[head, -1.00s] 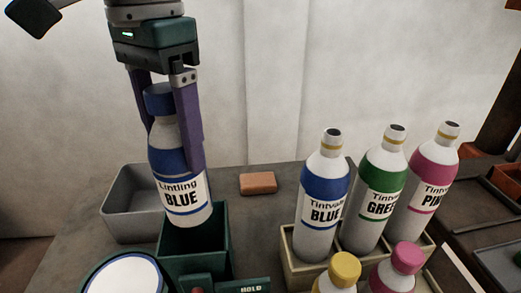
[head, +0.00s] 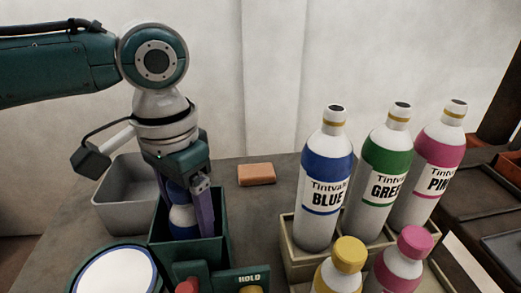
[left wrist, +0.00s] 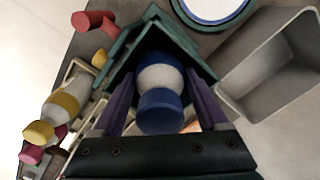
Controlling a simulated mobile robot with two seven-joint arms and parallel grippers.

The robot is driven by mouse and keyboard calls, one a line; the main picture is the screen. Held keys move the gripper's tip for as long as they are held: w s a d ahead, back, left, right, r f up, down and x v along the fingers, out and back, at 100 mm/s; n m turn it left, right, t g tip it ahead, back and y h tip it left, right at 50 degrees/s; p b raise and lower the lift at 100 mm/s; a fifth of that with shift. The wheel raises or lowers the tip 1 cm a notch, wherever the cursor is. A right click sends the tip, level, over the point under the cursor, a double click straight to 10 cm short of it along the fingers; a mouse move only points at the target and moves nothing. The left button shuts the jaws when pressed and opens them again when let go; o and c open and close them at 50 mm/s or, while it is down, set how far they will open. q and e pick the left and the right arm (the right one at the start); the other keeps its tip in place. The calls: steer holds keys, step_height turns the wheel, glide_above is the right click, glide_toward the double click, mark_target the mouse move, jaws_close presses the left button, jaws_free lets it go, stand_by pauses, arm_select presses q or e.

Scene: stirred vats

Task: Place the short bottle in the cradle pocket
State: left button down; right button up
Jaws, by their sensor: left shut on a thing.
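The short bottle (head: 184,218), white with a blue cap and blue band, is upright inside the green cradle pocket (head: 190,256) in the head view. Its lower part is hidden by the pocket's walls. My left gripper (head: 188,226) points down into the pocket and is shut on the bottle, one purple finger on each side. In the left wrist view the blue cap (left wrist: 160,112) sits between the fingers, with the green pocket walls (left wrist: 122,47) around the bottle. I cannot see whether its base touches the pocket floor. My right gripper is not in view.
A grey bin (head: 125,212) stands left of the pocket. A round white-topped vat (head: 115,275) and a HOLD panel (head: 240,278) are in front. A crate (head: 300,262) of tall bottles stands to the right. A brown block (head: 257,174) lies behind on open table.

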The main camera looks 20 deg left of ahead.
arm_select(q)
steer(key=shift+c, duration=1)
jaws_free()
step_height(320, 180, up, 12)
steer(key=p, duration=0.2)
steer(key=shift+r+p, duration=0.1)
steer(key=shift+p, duration=0.2)
